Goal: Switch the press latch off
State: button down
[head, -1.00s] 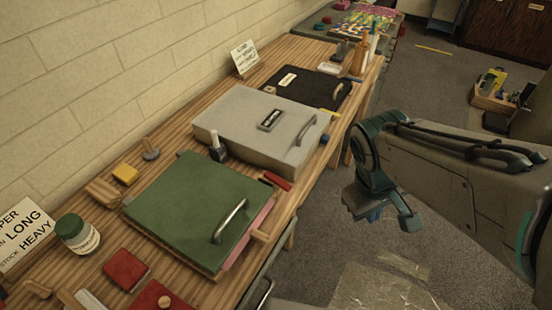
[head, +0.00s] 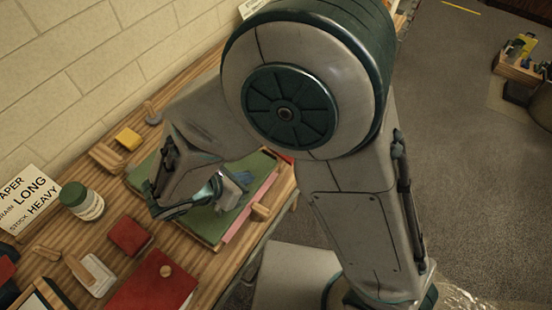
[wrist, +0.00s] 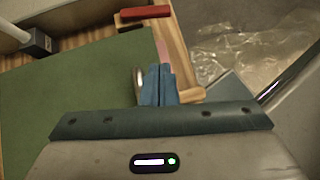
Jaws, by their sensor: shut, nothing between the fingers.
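My gripper (wrist: 158,84) is shut with empty blue fingers, low over the right part of a green press lid (wrist: 75,105). Its metal handle (wrist: 138,82) shows beside the fingertips; I cannot tell whether they touch. In the head view my gripper (head: 236,188) is over the same green lid (head: 142,178), largely covered by my arm. A red bar (wrist: 146,12) lies past the lid's far edge. A dark block with a grey lever (wrist: 38,42) stands at upper left. I cannot tell for certain which of these two is the latch, or its setting.
A green-lidded jar (head: 82,200), a yellow block (head: 128,138), and red pads (head: 128,237) stand around the press on the wooden bench (head: 215,268). A sign (head: 30,200) leans by the wall. My arm hides the bench's far part. Open floor (head: 465,150) is at right.

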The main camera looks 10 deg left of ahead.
jog(key=p+x, duration=0.1)
jog(key=x, duration=0.7)
jog(key=shift+w+d, duration=0.15)
jog(key=shift+d, duration=0.1)
jog(key=shift+w+d+f+p, duration=0.2)
jog(key=shift+w+d+p, duration=0.4)
jog(key=shift+w, duration=0.4)
jog(key=shift+w+d+f+p, duration=0.2)
jog(key=shift+w+d+p, duration=0.15)
jog(key=shift+w+d, duration=0.5)
jog(key=shift+w+a, duration=0.15)
